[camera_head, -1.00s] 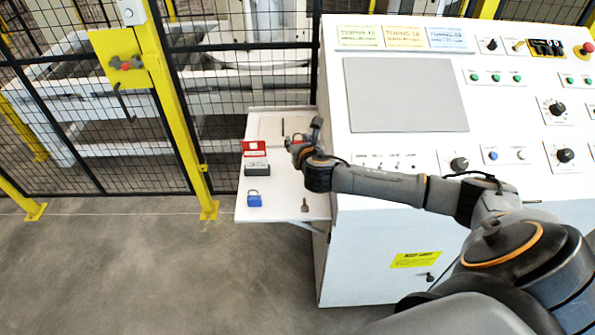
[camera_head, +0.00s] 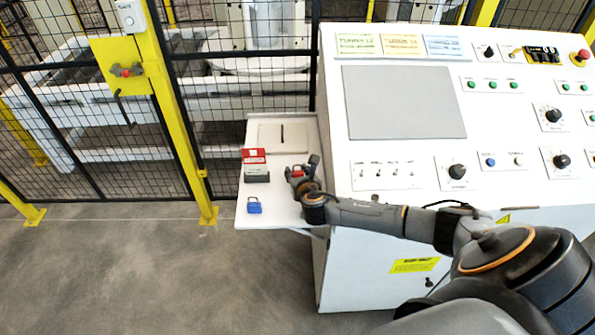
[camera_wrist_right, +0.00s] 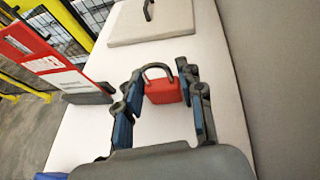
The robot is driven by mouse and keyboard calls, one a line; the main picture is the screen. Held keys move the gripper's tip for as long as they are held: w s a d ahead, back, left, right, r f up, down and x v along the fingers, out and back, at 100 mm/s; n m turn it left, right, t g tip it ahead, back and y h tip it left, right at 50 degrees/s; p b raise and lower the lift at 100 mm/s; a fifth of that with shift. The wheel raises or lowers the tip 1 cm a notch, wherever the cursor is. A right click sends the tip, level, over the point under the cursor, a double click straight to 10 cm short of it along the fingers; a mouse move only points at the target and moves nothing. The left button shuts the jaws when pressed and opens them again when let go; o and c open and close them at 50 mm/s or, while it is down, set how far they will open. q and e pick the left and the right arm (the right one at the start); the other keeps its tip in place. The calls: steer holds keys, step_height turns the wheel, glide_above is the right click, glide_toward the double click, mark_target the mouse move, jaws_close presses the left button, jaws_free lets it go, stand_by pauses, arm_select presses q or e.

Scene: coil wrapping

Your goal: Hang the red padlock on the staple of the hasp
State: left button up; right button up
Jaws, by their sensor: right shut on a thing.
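The red padlock (camera_wrist_right: 166,91) has a dark shackle on its far side in the right wrist view. My right gripper (camera_wrist_right: 161,92) is shut on its body, with a finger on each side. In the head view the red padlock (camera_head: 297,172) is partly hidden by my right gripper (camera_head: 298,174), over the white side shelf. A pale plate with a dark upright loop, which looks like a staple (camera_wrist_right: 148,10), lies beyond the padlock, apart from it. In the head view the loop is a thin dark mark (camera_head: 282,134). My left gripper is not in view.
A red and grey box-like item (camera_head: 254,157) and a blue padlock (camera_head: 254,206) are on the left of the shelf (camera_head: 244,222). The white control console (camera_head: 330,150) rises close on the right. A mesh fence with a yellow post (camera_head: 165,110) stands at the left.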

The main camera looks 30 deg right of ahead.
steer(key=shift+f, duration=0.1)
steer(key=shift+f, duration=0.2)
steer(key=o, duration=1.3)
steer(key=shift+f+b, duration=0.1)
steer(key=shift+b, duration=0.4)
steer(key=b+v, duration=0.1)
steer(key=v, duration=0.4)
steer(key=b+v, duration=0.1)
steer(key=v, duration=0.4)
steer(key=shift+s, duration=0.55)
steer(key=shift+s+a+r, duration=0.1)
steer(key=shift+s+r, duration=0.2)
steer(key=shift+s, duration=0.25)
